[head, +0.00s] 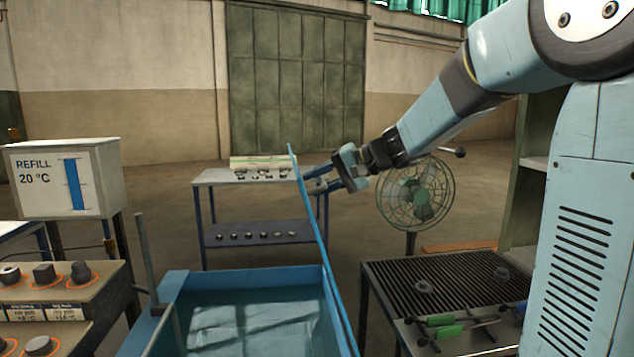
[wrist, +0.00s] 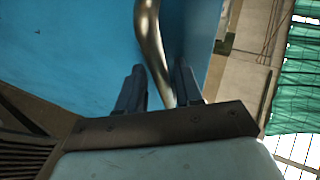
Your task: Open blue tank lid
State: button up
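The blue tank (head: 175,285) stands at the bottom centre of the head view, uncovered, with liquid inside. Its blue lid (head: 320,235) stands steeply raised along the tank's right side, seen almost edge-on. The lid's face fills much of the wrist view (wrist: 70,50). A curved metal handle (wrist: 150,35) on the lid runs down between my fingers. My gripper (head: 316,180) is at the right side of the lid near its top. The fingers (wrist: 160,85) are apart on either side of the handle, with a small gap showing. Contact with the handle is unclear.
A grill-topped table (head: 440,285) with green-handled tools stands right of the tank. A fan (head: 415,195) is behind it. A grey two-level table (head: 225,178) is behind the tank. A refill box (head: 70,180) and a sample bench (head: 75,295) are at left.

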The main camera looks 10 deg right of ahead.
jog(key=shift+o, duration=0.2)
jog(key=shift+s+r, duration=0.1)
jog(key=shift+r, duration=0.05)
jog(key=shift+s+d+r, duration=0.15)
jog(key=shift+d+r, duration=0.1)
jog(key=shift+d, duration=0.15)
jog(key=shift+o, duration=0.7)
jog(key=v, duration=1.1)
jog(key=shift+d, duration=0.25)
jog(key=shift+o, duration=0.5)
jog(key=shift+d+r, duration=0.25)
jog(key=shift+r, duration=0.05)
jog(key=shift+s+d+r, duration=0.15)
jog(key=shift+s+d, duration=0.15)
jog(key=shift+s, duration=0.05)
jog(key=shift+c, duration=1.2)
jog(key=shift+d, duration=0.1)
jog(key=s+d+r, duration=0.1)
jog(key=s+d, duration=0.1)
jog(key=d, duration=0.5)
jog(key=s+d+r, duration=0.1)
jog(key=s+d, duration=0.2)
jog(key=d, duration=0.4)
jog(key=shift+s+d+r, duration=0.2)
jog(key=shift+d+r, duration=0.05)
jog(key=shift+r, duration=0.1)
